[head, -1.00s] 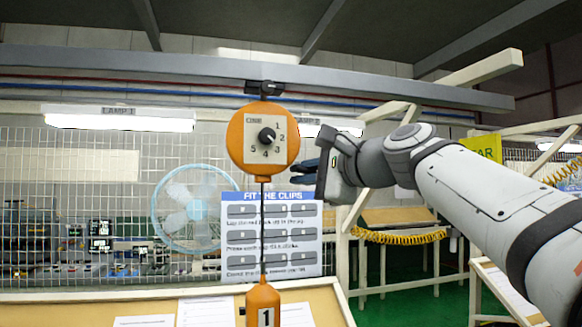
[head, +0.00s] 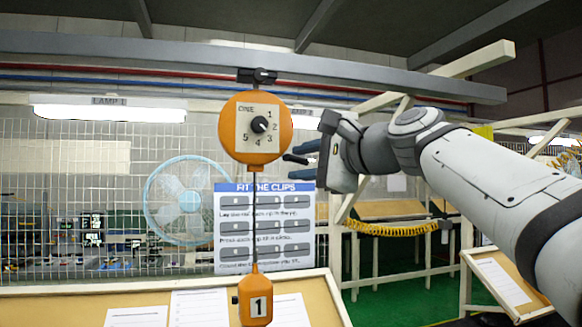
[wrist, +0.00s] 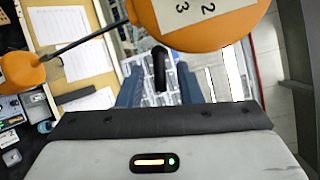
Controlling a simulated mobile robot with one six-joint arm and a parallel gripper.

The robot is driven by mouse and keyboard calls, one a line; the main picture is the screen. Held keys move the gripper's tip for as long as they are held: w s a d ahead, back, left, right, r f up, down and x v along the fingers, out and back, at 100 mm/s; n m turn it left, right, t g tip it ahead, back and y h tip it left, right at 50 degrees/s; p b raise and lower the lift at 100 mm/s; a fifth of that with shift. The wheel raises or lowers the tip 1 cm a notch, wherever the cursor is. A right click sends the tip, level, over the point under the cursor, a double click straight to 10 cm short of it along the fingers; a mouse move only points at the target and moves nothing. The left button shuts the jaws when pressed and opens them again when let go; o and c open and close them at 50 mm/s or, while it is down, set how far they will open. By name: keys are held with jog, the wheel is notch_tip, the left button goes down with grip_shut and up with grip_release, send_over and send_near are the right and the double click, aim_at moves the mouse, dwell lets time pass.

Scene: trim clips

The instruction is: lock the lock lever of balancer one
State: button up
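Balancer one is an orange round housing (head: 240,155) with a numbered dial (head: 259,125), hung from the overhead beam. Its lock lever is a short black bar (head: 294,159) at the housing's lower right; in the wrist view the lever (wrist: 160,72) points down from the orange rim. My gripper (head: 303,160) is to the right of the housing, its blue fingers pointing at it. In the wrist view my gripper (wrist: 160,88) is open, one finger on each side of the lever, with a visible gap to each. Nothing is held.
An orange handle marked 1 (head: 257,308) hangs below on the balancer's cord. A slanted board with papers (head: 200,307) is beneath it. A clip instruction sign (head: 263,262), fan (head: 190,200) and mesh fence stand behind. A grey beam (head: 380,82) runs above.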

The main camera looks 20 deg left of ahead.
aim_at(306, 162)
jog(key=b+v, duration=0.1)
jog(key=v, duration=0.5)
dwell(0.3)
jog(key=d+f+n+g+h, duration=0.15)
jog(key=d+f+h, duration=0.3)
jog(key=f, duration=0.85)
jog(key=d+f+n+t+h, duration=0.1)
jog(key=d+f+n+h, duration=0.3)
jog(key=f, duration=0.8)
jog(key=s+d+f+n+g+h, duration=0.1)
jog(key=s+d+f, duration=0.3)
jog(key=f, duration=0.5)
jog(key=s+d+f+n+g+h, duration=0.2)
jog(key=s+d+f+h, duration=0.1)
jog(key=s+d+f, duration=0.2)
jog(key=s+d+f+n+g+h+b, duration=0.1)
jog(key=s+d+f, duration=0.4)
jog(key=f, duration=0.9)
jog(key=s+g+h, duration=0.1)
jog(key=s, duration=0.1)
jog(key=shift+s+d, duration=0.15)
jog(key=shift+s, duration=0.1)
